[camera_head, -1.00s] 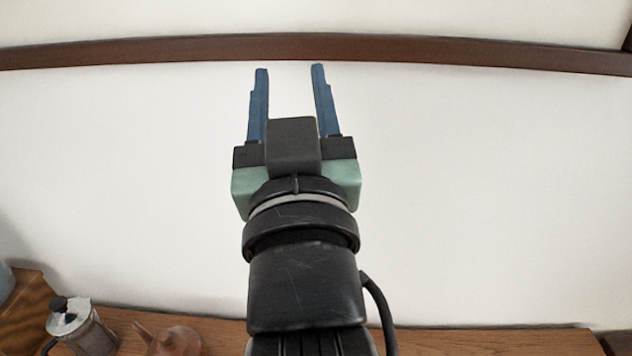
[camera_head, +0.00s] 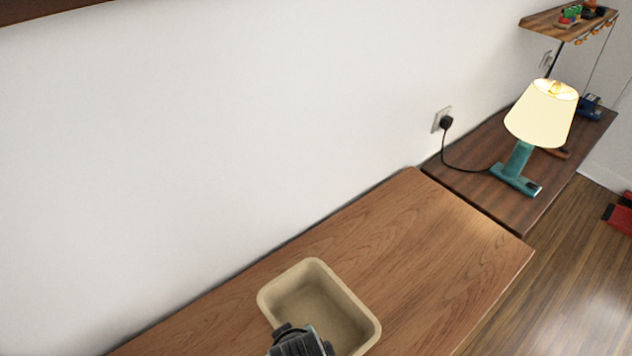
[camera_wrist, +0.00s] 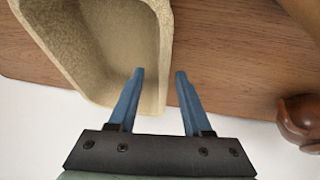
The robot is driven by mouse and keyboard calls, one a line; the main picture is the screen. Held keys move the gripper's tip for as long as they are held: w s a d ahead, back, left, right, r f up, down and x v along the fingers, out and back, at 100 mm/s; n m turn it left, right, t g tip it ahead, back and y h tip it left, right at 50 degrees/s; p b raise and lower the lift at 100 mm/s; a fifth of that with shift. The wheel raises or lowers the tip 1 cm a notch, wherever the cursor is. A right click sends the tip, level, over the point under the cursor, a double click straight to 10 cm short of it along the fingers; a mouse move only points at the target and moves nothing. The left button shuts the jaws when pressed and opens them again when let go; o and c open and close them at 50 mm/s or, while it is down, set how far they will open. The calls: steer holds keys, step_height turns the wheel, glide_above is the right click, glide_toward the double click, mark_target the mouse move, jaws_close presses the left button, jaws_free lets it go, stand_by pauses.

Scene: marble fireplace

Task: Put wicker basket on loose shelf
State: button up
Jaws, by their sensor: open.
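The wicker basket (camera_head: 368,303) is a beige, rounded-rectangular, open-topped container. It stands on a brown wooden top (camera_head: 410,235) against the wall in the head view and looks empty where I see inside. In the wrist view the basket (camera_wrist: 75,35) fills the upper left. My gripper (camera_wrist: 158,73) is open, its blue fingers on either side of the basket's near right wall in the picture; I cannot tell whether they touch it. In the head view my arm's dark end covers the basket's front-left part, and the fingers are hidden. I cannot tell which wooden surface is the loose shelf.
A lit lamp (camera_head: 541,115) with a teal base stands on a darker wooden top (camera_head: 480,180) at right. A small wall shelf (camera_head: 545,20) at upper right holds small coloured things. A brown rounded object (camera_wrist: 298,122) is right of my gripper. The top right of the basket is clear.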

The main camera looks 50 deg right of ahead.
steer(key=shift+w+x, duration=0.2)
steer(key=shift+x, duration=3.35)
steer(key=shift+a, duration=0.15)
steer(key=shift+c, duration=0.2)
jaws_close()
steer(key=shift+r, duration=0.1)
